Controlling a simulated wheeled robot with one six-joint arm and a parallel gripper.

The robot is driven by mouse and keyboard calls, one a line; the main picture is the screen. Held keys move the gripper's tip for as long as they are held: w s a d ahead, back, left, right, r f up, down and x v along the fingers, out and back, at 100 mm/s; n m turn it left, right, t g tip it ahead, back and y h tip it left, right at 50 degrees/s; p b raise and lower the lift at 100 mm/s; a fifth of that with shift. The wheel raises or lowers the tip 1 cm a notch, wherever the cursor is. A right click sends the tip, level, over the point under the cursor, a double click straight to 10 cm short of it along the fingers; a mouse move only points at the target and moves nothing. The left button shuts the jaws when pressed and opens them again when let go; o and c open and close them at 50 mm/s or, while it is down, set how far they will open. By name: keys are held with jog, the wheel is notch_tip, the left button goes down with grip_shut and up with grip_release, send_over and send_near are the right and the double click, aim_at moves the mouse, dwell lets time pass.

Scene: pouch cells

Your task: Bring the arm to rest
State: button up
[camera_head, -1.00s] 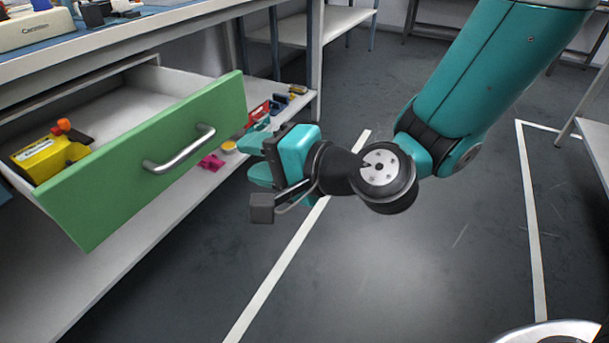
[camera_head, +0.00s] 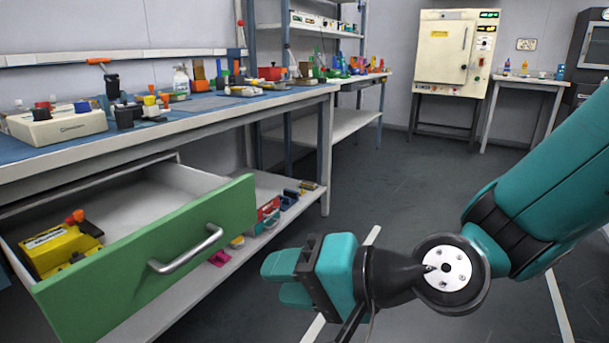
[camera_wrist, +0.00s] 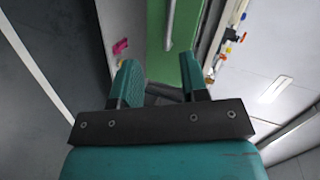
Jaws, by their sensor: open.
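My gripper (camera_head: 284,279) is teal and black and hangs over the floor to the right of the open drawer. In the wrist view its two fingers (camera_wrist: 159,84) stand apart with nothing between them. My teal arm reaches in from the right side of the head view. The green drawer front (camera_head: 150,262) with its silver handle (camera_head: 186,250) is to the left of my gripper, and a gap shows between them in the head view. The green front also shows beyond the fingers in the wrist view (camera_wrist: 188,40).
The pulled-out drawer (camera_head: 130,203) holds a yellow device (camera_head: 58,248). Above it is a workbench (camera_head: 180,118) with several tools. A lower shelf (camera_head: 262,182) carries small coloured items. A cream oven (camera_head: 452,55) stands at the back. The floor (camera_head: 400,180) in the middle is clear.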

jog(key=s+d+r+n+g+h+p, duration=0.1)
jog(key=s+d+n+g+h, duration=0.3)
jog(key=d, duration=0.5)
jog(key=s+d+r+n+g+h, duration=0.1)
jog(key=s+d+r+n+h, duration=0.1)
jog(key=s+d+n+h, duration=0.55)
notch_tip(320, 180, up, 37)
jog(key=w+m+y+p, duration=0.1)
jog(key=m+y+p, duration=0.1)
jog(key=p, duration=3.6)
jog(key=shift+w+d+m+y, duration=0.35)
jog(key=shift+d+m, duration=0.05)
jog(key=shift+m, duration=0.05)
